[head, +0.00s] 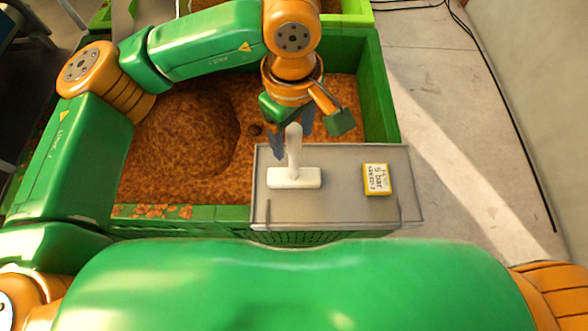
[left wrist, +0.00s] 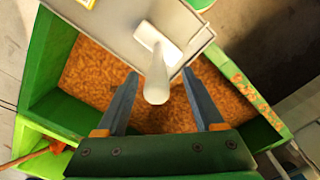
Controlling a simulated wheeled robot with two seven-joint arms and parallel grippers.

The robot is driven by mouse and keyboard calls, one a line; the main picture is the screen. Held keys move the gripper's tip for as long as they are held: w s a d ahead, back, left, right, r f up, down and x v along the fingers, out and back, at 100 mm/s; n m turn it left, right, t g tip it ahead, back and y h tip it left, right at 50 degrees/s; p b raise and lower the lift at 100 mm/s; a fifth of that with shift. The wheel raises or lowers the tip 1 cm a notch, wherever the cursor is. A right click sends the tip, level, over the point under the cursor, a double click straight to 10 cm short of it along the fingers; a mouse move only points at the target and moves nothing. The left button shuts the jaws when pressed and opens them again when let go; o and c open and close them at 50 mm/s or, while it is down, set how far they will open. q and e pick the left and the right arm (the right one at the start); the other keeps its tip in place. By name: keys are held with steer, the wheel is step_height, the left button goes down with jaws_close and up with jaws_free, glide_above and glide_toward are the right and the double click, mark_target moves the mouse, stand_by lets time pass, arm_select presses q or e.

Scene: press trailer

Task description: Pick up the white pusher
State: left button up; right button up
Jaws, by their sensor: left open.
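The white pusher (head: 294,176) stands on a grey tray at the front right of the green trailer, its flat base down and its handle upright. My left gripper (head: 293,148) is above the tray, with its fingers around the level of the handle. In the left wrist view the pusher (left wrist: 157,75) has its handle between the two open fingers of my left gripper (left wrist: 157,95), with gaps on both sides. My right gripper is not in view.
The grey tray (head: 340,205) also holds a small yellow-edged box (head: 376,179) to the pusher's right. The green trailer (head: 376,95) holds brown granular material (head: 180,130) with a hollow. Black cables lie on the floor at right.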

mark_target(294, 160)
arm_select(q)
steer(key=shift+w+d+f+p, duration=0.15)
steer(key=shift+f+p, duration=0.25)
steer(key=shift+f, duration=1.5)
jaws_close()
steer(key=shift+w+r, duration=0.1)
